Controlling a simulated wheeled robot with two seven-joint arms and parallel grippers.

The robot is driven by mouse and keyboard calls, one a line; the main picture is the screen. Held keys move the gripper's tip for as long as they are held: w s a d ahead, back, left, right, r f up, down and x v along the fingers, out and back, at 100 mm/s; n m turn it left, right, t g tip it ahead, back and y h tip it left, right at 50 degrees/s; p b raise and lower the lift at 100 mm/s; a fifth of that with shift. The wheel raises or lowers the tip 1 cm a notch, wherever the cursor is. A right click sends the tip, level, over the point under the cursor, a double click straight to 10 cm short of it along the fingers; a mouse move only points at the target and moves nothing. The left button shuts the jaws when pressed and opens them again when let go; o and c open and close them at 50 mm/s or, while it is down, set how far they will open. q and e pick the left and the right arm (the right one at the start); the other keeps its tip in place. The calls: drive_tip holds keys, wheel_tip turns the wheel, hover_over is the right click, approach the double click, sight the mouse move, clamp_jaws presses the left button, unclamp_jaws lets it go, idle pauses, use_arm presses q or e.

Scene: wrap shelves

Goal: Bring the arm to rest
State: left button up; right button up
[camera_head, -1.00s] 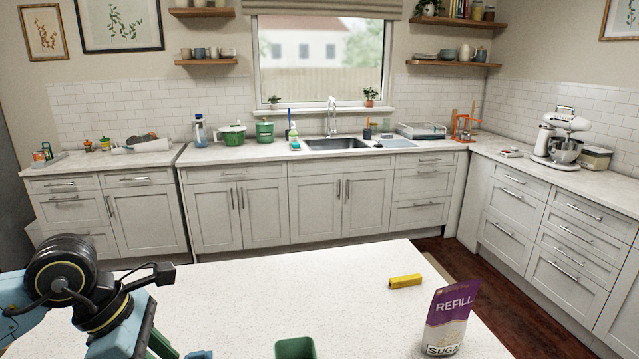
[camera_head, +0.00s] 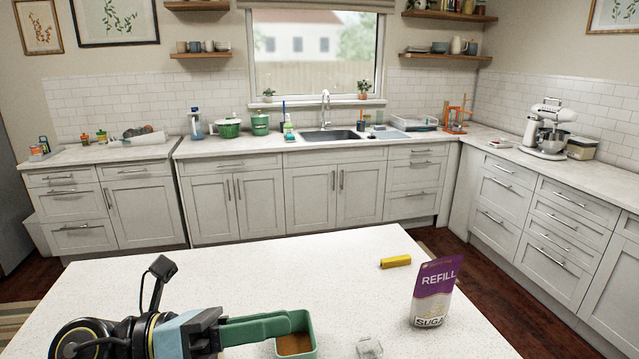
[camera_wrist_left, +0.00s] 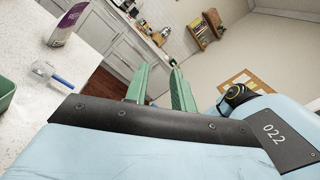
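My left gripper (camera_head: 286,323) comes in from the lower left in the head view, low over the white island. One green finger shows there, lying across the view in front of the green container's left rim; whether it touches is unclear. In the left wrist view my left gripper (camera_wrist_left: 159,68) has its two green fingers apart with nothing between them. The green open container (camera_head: 306,326) has brown contents, and its edge shows at the left of the wrist view (camera_wrist_left: 6,88). My right gripper is in neither view.
A purple and white sugar pouch (camera_head: 435,293) stands on the island (camera_head: 230,282). A yellow block (camera_head: 395,262) lies behind it. A small clear item (camera_head: 369,347) lies at the front. The island's left and middle are clear. Counters with cabinets (camera_head: 330,205) run along the back.

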use_arm(q)
drive_tip(key=w+a+r+n+t+y, duration=0.1)
drive_tip(key=w+a+n+t+y, duration=0.25)
drive_tip(key=n+t, duration=0.6)
drive_tip(key=w+a+r+n+t+y, duration=0.1)
drive_tip(key=w+a+n+t+y, duration=0.2)
drive_tip(key=n+t, duration=0.65)
drive_tip(key=s+a+f+n+g+y, duration=0.1)
drive_tip(key=a+f+n+g+y, duration=0.4)
drive_tip(key=f+n, duration=0.35)
drive_tip(key=s+a+f+n+g+y, duration=0.2)
drive_tip(key=a+f+n+y, duration=0.3)
drive_tip(key=f+n+y, duration=0.4)
drive_tip(key=s+f+n+g+h, duration=0.2)
drive_tip(key=s+f+n+g, duration=0.4)
drive_tip(key=s+f+g, duration=1.05)
drive_tip(key=s+f+t+b, duration=0.1)
drive_tip(key=s+f+t, duration=0.1)
drive_tip(key=f, duration=1)
drive_tip(key=s+f+t+b, duration=0.1)
drive_tip(key=s+f+b, duration=0.1)
drive_tip(key=f, duration=1.1)
drive_tip(key=s+a+f+g+b, duration=0.1)
drive_tip(key=s+a+f+b, duration=0.1)
drive_tip(key=s+f, duration=1.4)
drive_tip(key=shift+f, duration=0.5)
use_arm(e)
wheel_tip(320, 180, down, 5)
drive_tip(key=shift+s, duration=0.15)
